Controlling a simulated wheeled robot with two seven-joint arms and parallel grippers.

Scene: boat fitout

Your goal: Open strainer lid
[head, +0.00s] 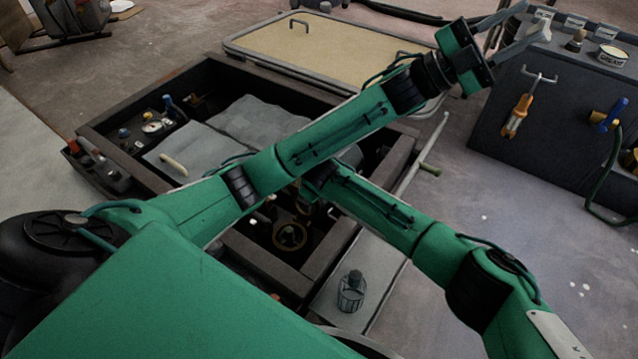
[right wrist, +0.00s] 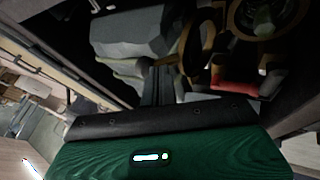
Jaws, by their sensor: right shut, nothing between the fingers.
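A round brass-rimmed fitting (head: 289,237), which looks like the strainer, sits low inside the dark open bay. In the right wrist view a brass ring with a pale greenish centre (right wrist: 264,14) shows at the top right; whether its lid is open or closed I cannot tell. My right gripper (right wrist: 159,75) shows as shut, empty dark fingers, to the left of and below that ring and apart from it. In the head view its jaws are hidden behind my left arm. My left gripper (head: 522,25) is open and empty, high at the upper right, far from the fitting.
The bay's dark frame (head: 312,262) surrounds the fittings. A red handle (right wrist: 236,88) lies close by my right gripper. A small ribbed container (head: 351,291) stands on a grey plank beside the bay. A beige hatch panel (head: 320,48) lies behind. A dark tool panel (head: 560,105) stands right.

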